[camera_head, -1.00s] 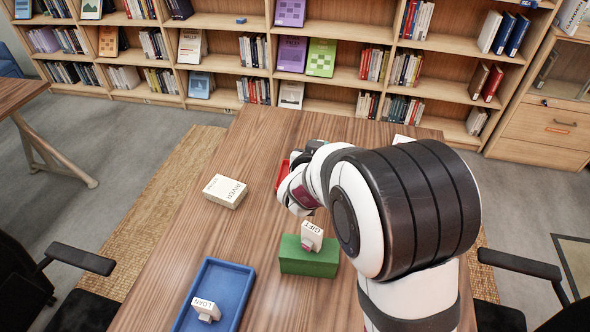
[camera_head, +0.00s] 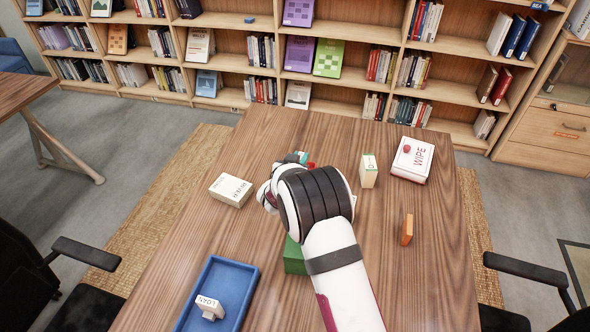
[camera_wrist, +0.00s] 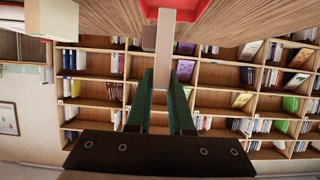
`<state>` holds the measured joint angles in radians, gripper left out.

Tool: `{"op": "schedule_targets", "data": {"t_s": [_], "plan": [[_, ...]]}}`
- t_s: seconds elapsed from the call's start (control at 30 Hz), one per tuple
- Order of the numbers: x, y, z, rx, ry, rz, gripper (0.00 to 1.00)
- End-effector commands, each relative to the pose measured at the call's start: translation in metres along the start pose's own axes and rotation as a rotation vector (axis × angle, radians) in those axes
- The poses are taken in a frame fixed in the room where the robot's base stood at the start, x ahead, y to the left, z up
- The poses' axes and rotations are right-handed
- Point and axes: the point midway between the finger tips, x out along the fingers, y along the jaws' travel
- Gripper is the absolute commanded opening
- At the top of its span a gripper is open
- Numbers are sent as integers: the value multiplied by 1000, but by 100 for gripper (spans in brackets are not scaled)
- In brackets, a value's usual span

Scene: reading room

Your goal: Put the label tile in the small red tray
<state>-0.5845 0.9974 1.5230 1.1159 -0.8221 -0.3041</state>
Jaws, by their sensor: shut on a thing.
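My gripper (camera_wrist: 165,100) is shut on a pale grey-white piece (camera_wrist: 163,40), which looks like the label tile. No lettering shows on it. In the upside-down wrist view it reaches toward the red tray (camera_wrist: 185,20). In the head view my arm covers the gripper, the held piece and most of the tray; only a small red bit (camera_head: 311,165) shows beside my wrist. I cannot tell whether the tile touches the tray.
A cream RIVER box (camera_head: 231,189) lies left of my wrist. A green-and-white box (camera_head: 368,170), a WIPE box (camera_head: 411,159) and an orange piece (camera_head: 407,229) stand right. A green block (camera_head: 293,257) is partly hidden. A blue tray (camera_head: 236,285) holds the LOAN piece (camera_head: 209,307).

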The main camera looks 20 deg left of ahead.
Motion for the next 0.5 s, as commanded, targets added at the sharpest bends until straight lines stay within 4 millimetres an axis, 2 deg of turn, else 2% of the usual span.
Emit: {"op": "schedule_targets", "data": {"t_s": [0.1, 0.3, 0.5], "plan": [[6, -14, 9, 0, 0, 0, 0], [19, -16, 42, -1, -1, 1, 0], [21, -16, 45, 1, 0, 0, 0]]}}
